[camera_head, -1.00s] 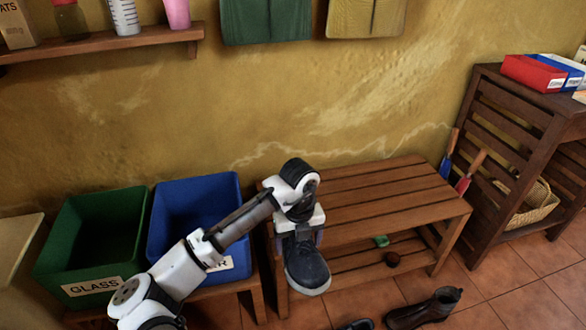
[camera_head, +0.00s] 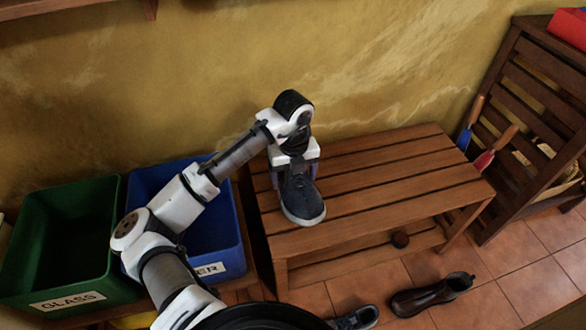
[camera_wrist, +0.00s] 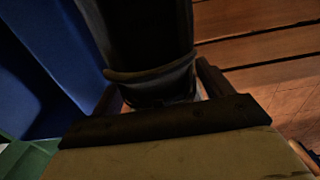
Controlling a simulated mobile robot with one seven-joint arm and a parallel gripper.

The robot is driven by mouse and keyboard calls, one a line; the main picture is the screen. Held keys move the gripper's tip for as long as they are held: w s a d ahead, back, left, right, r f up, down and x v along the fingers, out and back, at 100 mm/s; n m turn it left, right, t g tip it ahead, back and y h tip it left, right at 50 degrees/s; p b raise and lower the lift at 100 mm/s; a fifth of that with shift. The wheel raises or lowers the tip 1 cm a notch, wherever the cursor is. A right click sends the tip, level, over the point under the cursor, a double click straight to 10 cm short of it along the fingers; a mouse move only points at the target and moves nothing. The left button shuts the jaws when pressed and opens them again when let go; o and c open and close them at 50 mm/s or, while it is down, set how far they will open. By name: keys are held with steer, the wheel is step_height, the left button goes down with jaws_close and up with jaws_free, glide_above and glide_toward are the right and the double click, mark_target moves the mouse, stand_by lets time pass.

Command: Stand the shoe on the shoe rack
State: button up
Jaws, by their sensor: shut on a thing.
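A dark grey shoe with a pale sole (camera_head: 300,197) is at the left end of the wooden slatted shoe rack (camera_head: 410,190) in the head view. Its toe points towards the camera. My gripper (camera_head: 297,172) is shut on the shoe near its heel, from above. In the wrist view the dark shoe (camera_wrist: 150,60) sits between the fingers. The shoe looks level, at or just above the top slats; I cannot tell whether its sole touches them.
A blue bin (camera_head: 222,240) and a green bin (camera_head: 65,235) stand left of the rack. A brown boot (camera_head: 432,295) and another shoe (camera_head: 355,318) lie on the tiled floor in front. Hand tools (camera_head: 493,148) lean at the right. The rack top right of the shoe is clear.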

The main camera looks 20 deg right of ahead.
steer(key=shift+f+b, duration=2.85)
steer(key=shift+f, duration=0.4)
steer(key=shift+f, duration=0.5)
steer(key=o, duration=1.1)
